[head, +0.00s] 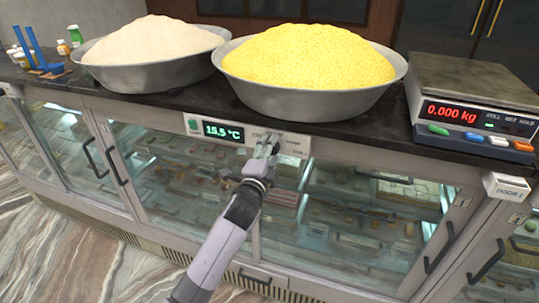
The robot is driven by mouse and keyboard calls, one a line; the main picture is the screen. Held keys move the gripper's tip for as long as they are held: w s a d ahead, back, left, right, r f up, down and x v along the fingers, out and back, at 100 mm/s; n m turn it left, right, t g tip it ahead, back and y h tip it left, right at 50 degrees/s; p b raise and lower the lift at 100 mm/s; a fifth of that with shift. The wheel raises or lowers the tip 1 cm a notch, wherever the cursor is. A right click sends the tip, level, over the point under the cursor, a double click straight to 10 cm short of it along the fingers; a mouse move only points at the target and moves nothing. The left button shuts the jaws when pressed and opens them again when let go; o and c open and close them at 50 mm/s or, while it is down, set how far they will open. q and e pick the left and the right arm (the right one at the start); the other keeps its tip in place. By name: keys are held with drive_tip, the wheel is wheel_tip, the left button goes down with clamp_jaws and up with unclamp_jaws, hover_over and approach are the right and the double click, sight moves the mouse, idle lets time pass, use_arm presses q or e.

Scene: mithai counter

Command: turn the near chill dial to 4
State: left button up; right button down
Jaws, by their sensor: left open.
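A pale control panel (292,143) is set in the front edge of the counter. Its display (223,131) glows green and reads 15.5 °C, with a green button (193,124) at its left end. My left gripper (270,143) is open and is at the panel, just right of the display. It covers that stretch of the panel, so I cannot make out the dial or its setting there. I cannot tell whether the fingers touch anything. My right gripper is not in view.
A glass-fronted sweets case (340,205) with dark handles runs below the panel. On the dark counter (330,133) stand a bowl of whitish powder (150,76), a bowl of yellow grains (310,95) and a scale (478,85) reading 0.000 kg. Bottles (76,35) stand at far left.

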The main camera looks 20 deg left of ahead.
use_arm(q)
drive_tip(key=s, duration=1.2)
drive_tip(key=shift+f, duration=0.15)
wheel_tip(320, 180, down, 26)
drive_tip(key=s+n+g+b, duration=0.1)
drive_tip(key=s+n+g, duration=0.15)
drive_tip(key=g, duration=0.25)
drive_tip(key=s+a+f+n+g, duration=0.1)
drive_tip(key=s+f+n+g, duration=0.2)
drive_tip(key=s+f, duration=1.1)
drive_tip(key=s+a+f+n+g+b, duration=0.1)
drive_tip(key=s+f+n+g, duration=0.3)
drive_tip(key=s+f, duration=1)
wheel_tip(320, 180, down, 5)
drive_tip(key=shift+a+f+g, duration=0.1)
drive_tip(key=shift+a+g, duration=0.1)
drive_tip(key=shift+g, duration=0.7)
drive_tip(key=s+f+n+g, duration=0.1)
drive_tip(key=s+f, duration=0.1)
drive_tip(key=s, duration=0.4)
drive_tip(key=s+a+f+n+g, duration=0.1)
drive_tip(key=s+f, duration=0.1)
drive_tip(key=s, duration=0.4)
drive_tip(key=s+f+n+g+b, duration=0.1)
drive_tip(key=s+f+n, duration=0.1)
drive_tip(key=s, duration=0.4)
drive_tip(key=shift+s+a+f+g, duration=0.15)
drive_tip(key=shift+s+f+g, duration=0.05)
drive_tip(key=shift+g, duration=0.1)
